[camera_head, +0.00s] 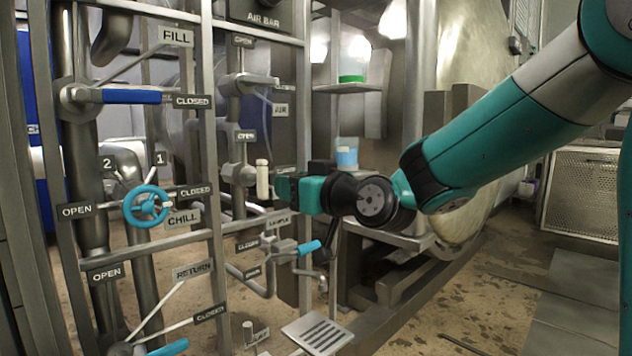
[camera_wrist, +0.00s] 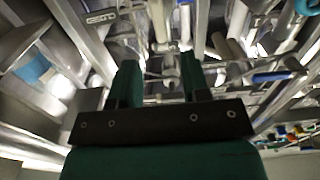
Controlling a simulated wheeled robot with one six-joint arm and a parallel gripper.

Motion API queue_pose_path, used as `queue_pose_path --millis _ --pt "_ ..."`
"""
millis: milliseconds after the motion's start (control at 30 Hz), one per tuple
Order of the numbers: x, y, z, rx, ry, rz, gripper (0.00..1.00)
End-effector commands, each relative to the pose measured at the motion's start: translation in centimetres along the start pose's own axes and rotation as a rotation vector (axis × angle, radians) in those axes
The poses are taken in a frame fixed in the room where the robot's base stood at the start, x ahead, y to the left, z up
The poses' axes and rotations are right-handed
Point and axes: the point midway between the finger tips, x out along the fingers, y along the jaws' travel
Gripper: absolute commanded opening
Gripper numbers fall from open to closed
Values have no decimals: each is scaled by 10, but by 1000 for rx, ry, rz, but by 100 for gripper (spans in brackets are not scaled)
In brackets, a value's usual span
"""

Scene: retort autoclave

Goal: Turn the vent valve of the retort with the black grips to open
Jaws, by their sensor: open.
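My gripper (camera_head: 284,187) is in front of the pipe rack in the head view, beside a cream upright handle (camera_head: 262,180) on a pipe fitting. In the wrist view my gripper (camera_wrist: 160,68) is open, its two dark green fingers apart with grey pipework beyond them. I see nothing clearly held. I cannot make out a label reading vent or a valve with black grips in either view. The large metal retort vessel (camera_head: 468,60) stands behind my arm, which hides part of it.
Blue-handled valves stand on the rack at FILL (camera_head: 130,97), SAMPLE (camera_head: 309,247) and RETURN (camera_head: 170,348). A blue handwheel (camera_head: 146,206) is at CHILL. A blue-and-white cup (camera_head: 346,156) sits right of my gripper. Open floor (camera_head: 490,300) lies at the right.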

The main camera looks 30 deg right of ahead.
Motion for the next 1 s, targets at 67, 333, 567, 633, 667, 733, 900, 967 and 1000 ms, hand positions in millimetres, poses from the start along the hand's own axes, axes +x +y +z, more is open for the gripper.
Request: queue_pose_path --millis 67,333,567,633,667,733,900,967,1000 --pt "-19 2 -2 0 0 5 43" --pt "-52 1 0 0 -1 2 43" --pt "-56 0 0 0 0 -1 43" --pt "-56 0 0 0 0 -1 43" --pt "-56 0 0 0 0 0 43" --pt "-56 0 0 0 0 0 43" --pt "-56 0 0 0 -2 -2 43" --pt "-56 -5 0 3 -18 -16 43" --pt "-56 -11 -1 8 -44 -37 43"
